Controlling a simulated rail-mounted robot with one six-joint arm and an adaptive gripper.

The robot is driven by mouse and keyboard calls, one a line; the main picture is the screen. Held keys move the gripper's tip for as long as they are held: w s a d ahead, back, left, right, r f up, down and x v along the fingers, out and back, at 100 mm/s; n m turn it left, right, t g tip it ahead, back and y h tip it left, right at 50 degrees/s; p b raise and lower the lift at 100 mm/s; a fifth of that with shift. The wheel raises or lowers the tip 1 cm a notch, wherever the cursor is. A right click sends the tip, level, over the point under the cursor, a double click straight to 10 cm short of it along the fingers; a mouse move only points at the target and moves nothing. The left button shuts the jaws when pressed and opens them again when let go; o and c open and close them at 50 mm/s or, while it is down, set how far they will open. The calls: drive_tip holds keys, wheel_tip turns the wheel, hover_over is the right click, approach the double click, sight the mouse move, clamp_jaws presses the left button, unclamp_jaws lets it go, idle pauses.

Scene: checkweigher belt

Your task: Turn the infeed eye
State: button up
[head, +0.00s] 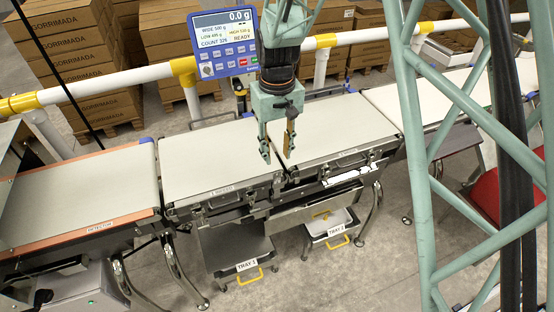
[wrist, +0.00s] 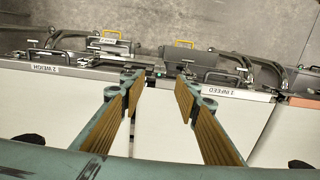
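I cannot clearly make out the infeed eye in either view. The infeed belt (head: 210,155), labelled 1 INFEED, lies in the middle of the head view. It also shows at the right in the wrist view (wrist: 218,125). The weigh belt (head: 335,125) adjoins it on the right in the head view. My gripper (head: 277,155) points down over the front part of the seam between these belts. Its two fingers are apart with nothing between them. In the wrist view my gripper (wrist: 160,82) is also open, its tips near the belts' front edge.
Black handles and latches line the belts' front edge. Below hang tray 1 (head: 241,250) and tray 2 (head: 330,226). A blue display (head: 222,42) reading 0.0 g stands behind, by a white and yellow rail (head: 130,78). The detector belt (head: 85,190) is at left. The belt tops are bare.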

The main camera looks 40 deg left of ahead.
drive_tip(key=shift+r, duration=0.75)
